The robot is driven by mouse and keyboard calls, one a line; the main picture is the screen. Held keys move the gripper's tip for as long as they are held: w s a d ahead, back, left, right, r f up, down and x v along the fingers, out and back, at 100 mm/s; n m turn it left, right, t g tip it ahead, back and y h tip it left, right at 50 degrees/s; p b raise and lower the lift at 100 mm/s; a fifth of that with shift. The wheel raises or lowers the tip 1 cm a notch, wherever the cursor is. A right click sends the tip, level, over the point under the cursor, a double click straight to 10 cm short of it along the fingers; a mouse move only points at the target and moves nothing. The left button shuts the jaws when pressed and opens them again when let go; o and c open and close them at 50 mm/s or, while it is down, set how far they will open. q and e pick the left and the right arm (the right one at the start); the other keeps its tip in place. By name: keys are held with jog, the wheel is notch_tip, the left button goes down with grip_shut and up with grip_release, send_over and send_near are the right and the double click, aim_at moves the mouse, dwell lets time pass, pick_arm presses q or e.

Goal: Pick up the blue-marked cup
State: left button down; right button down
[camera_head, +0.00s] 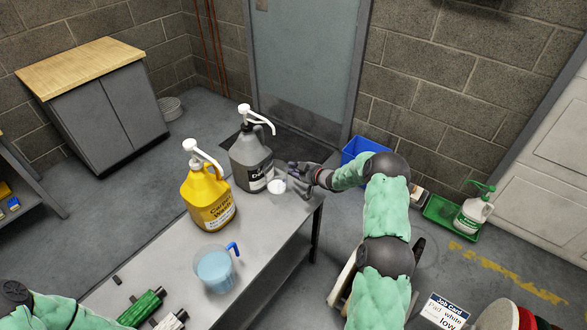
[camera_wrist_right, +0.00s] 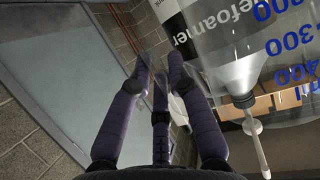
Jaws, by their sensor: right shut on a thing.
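The blue-marked cup is a clear cup with blue numbers (camera_wrist_right: 285,40) at the upper right of the right wrist view. In the head view it is a small pale cup (camera_head: 277,186) at the table's far end, beside the grey bottle. My right gripper (camera_head: 295,176) is at the cup's right side. Its dark fingers (camera_wrist_right: 160,72) are shut on the cup; the exact contact is hard to see, though a clear piece shows between them. Whether the cup touches the table cannot be told. My left arm enters at the lower left; its gripper is not in view.
A grey Defoamer pump bottle (camera_head: 250,160) stands close to the cup. A yellow pump bottle (camera_head: 206,198) and a blue-handled jug of pale blue liquid (camera_head: 214,270) stand on the grey table (camera_head: 165,270). Green (camera_head: 141,308) and white (camera_head: 172,321) cylinders lie in front. A blue bin (camera_head: 355,148) is beyond.

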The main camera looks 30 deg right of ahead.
aim_at(283, 176)
jog(key=s+a+r+p, duration=0.1)
jog(key=s+a+r, duration=0.1)
jog(key=s+a+r+p, duration=0.1)
jog(key=s+r, duration=0.1)
jog(key=s, duration=0.1)
jog(key=s+a+r+p, duration=0.1)
jog(key=s+a+r, duration=0.1)
jog(key=s, duration=0.1)
jog(key=shift+s+a+r, duration=0.1)
jog(key=shift+s+a, duration=0.05)
jog(key=shift+a, duration=0.2)
jog(key=shift+s+a+r, duration=0.15)
jog(key=shift+s+a, duration=0.15)
jog(key=shift+s, duration=0.15)
jog(key=c, duration=1.7)
grip_release()
grip_shut()
